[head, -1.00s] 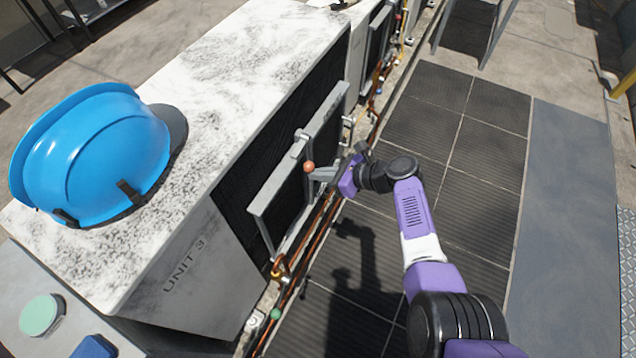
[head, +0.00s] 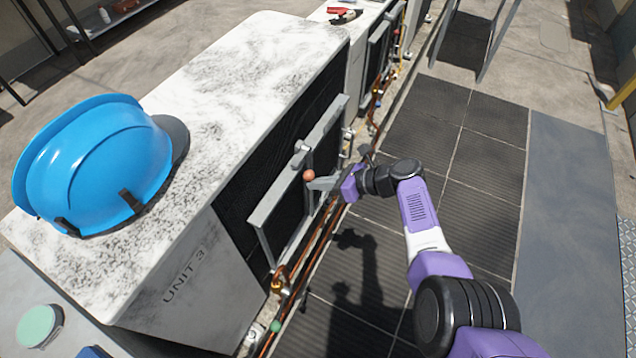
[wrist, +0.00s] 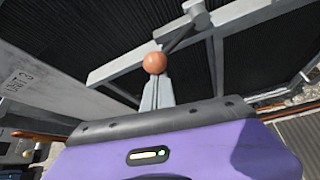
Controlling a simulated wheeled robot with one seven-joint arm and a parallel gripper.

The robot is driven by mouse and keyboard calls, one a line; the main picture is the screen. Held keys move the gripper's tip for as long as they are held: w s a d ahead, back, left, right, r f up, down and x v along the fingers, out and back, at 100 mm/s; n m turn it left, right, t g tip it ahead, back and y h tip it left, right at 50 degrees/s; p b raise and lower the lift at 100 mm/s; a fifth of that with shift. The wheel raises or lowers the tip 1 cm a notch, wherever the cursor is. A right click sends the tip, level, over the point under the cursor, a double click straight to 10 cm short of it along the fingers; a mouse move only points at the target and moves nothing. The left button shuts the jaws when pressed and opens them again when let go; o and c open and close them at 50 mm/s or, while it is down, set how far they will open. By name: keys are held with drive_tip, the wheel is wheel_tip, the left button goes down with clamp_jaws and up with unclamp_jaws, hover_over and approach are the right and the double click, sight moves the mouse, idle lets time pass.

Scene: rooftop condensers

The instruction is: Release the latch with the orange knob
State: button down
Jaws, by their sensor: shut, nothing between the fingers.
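The orange knob (head: 309,175) is a small ball on the end of a grey latch lever (head: 303,152) on the side frame of the unit. It also shows in the wrist view (wrist: 155,62), with the lever (wrist: 182,36) running up and right from it to a pivot on the frame's top bar. My gripper (head: 314,183) is shut and empty, its grey fingertips right at the knob. In the wrist view the fingers (wrist: 156,92) point at the knob from below; I cannot tell whether they touch it.
The grey frame (head: 262,208) stands before the dark coil side of UNIT 3 (head: 185,275). Copper pipes (head: 318,238) run along its foot. A blue hard hat (head: 90,165) sits on the unit's white top (head: 235,70). Dark floor mats (head: 480,150) to the right are clear.

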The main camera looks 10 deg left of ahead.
wheel_tip(320, 180, down, 5)
drive_tip(key=s+b, duration=0.1)
drive_tip(key=b, duration=0.1)
drive_tip(key=p+v, duration=0.3)
drive_tip(key=v, duration=0.8)
drive_tip(key=shift+a+r+p, duration=0.2)
drive_tip(key=shift+r+p, duration=0.1)
drive_tip(key=shift+r, duration=0.05)
